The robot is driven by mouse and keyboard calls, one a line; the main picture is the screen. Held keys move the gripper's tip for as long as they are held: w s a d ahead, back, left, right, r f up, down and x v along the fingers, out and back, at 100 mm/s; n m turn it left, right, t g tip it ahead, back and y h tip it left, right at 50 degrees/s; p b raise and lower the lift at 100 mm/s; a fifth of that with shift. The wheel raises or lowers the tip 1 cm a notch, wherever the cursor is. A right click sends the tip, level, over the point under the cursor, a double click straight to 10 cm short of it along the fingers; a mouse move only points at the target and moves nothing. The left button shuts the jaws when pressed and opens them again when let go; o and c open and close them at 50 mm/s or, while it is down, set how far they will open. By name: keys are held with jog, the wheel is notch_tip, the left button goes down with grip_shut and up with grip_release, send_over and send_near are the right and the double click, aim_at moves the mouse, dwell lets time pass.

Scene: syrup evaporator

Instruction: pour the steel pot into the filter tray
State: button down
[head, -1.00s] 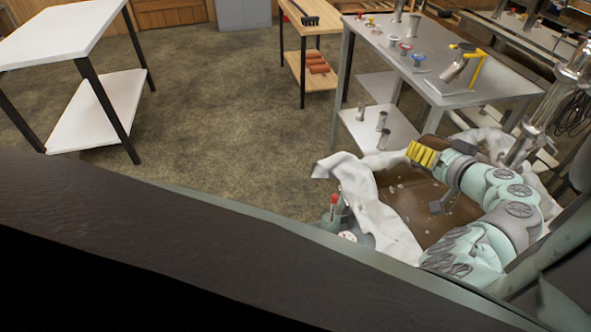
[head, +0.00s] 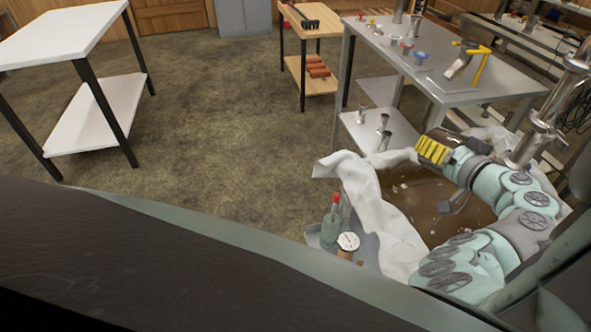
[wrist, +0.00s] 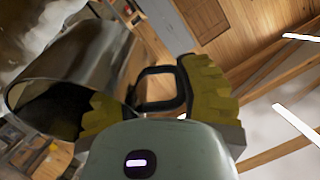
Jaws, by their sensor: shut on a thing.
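The steel pot (wrist: 85,60) is at the left of the wrist view, a shiny cylinder with a dark open mouth facing lower left. My gripper (head: 435,150) has yellow pads and is shut on the pot's black handle (wrist: 160,88). In the head view the pot is mostly hidden behind the gripper. The gripper is over the far side of the filter tray, which is lined with white cloth (head: 385,205) and shows a brown inside (head: 410,192) with pale bits. I see no stream from the pot, and its contents are hidden.
A steel table (head: 440,70) with small parts is behind the tray. A white table (head: 60,35) is at far left. Open floor (head: 220,130) lies between.

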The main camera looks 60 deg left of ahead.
jog(key=shift+s+d+r+y+b, duration=0.15)
jog(key=shift+d+y+b, duration=0.3)
jog(key=shift+b, duration=0.6)
jog(key=shift+w+d+r+y+b, duration=0.15)
jog(key=shift+d+y+b, duration=0.3)
jog(key=shift+b, duration=0.6)
jog(key=shift+s+d+r+t+y+b, duration=0.2)
jog(key=shift+d+y+b, duration=0.4)
jog(key=shift+b, duration=1.25)
jog(key=shift+s+d+r+t+y+b, duration=0.1)
jog(key=shift+d+r+t+y+b, duration=0.45)
jog(key=shift+b, duration=1.3)
